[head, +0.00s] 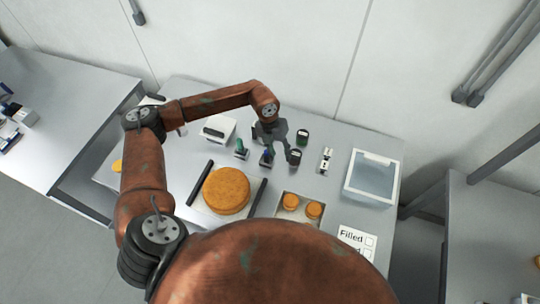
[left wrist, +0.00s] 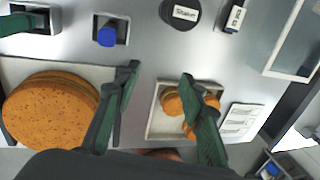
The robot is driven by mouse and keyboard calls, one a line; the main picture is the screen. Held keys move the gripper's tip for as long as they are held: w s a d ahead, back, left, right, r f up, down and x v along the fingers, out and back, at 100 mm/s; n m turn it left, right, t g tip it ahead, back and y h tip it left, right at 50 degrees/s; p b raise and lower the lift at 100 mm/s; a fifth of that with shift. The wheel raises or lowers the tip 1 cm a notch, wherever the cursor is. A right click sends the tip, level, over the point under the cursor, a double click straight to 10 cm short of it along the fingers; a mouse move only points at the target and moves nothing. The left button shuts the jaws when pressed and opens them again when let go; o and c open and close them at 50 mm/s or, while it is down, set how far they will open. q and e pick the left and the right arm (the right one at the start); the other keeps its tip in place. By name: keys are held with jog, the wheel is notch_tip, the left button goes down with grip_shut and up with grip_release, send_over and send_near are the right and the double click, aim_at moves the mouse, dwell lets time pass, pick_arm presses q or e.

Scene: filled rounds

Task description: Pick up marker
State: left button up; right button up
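Two coloured-topped items stand in small square holders, and I cannot tell for sure whether they are markers: a blue one (head: 267,158) and a green one (head: 241,147) to its left. In the left wrist view the blue one (left wrist: 107,36) sits upright in its holder, and the green one (left wrist: 14,23) is partly cut off at the left edge. My left gripper (head: 279,142) is above the table close to the blue item. In the left wrist view its fingers (left wrist: 160,72) are spread with nothing between them. My right gripper is not in view.
A large orange-brown round cake (head: 226,190) lies between two black bars. A shallow tray (head: 301,222) holds small rounds. Dark labelled pots (head: 295,157) stand beside the gripper. A clear-lidded white box (head: 371,178) and a "Filled" card (head: 357,240) are at the right.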

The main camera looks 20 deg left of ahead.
aim_at(267, 151)
pick_arm(q)
jog(key=a+y, duration=0.1)
jog(key=a, duration=0.1)
jog(key=w+a, duration=0.1)
jog(key=a, duration=0.1)
jog(key=a+y, duration=0.1)
jog(key=a, duration=0.2)
jog(key=shift+w+a+r+n+y, duration=0.1)
jog(key=shift+w+r+n+y, duration=0.1)
jog(key=shift+w+n+y, duration=0.1)
jog(key=shift+f, duration=0.35)
jog(key=f, duration=0.2)
jog(key=f+p, duration=0.1)
jog(key=f, duration=0.1)
jog(key=f+p, duration=0.1)
jog(key=f, duration=0.1)
jog(key=shift+w+d, duration=0.35)
jog(key=shift+w, duration=0.05)
jog(key=shift+f+p, duration=0.3)
jog(key=shift+f, duration=0.05)
jog(key=shift+c, duration=0.2)
grip_shut()
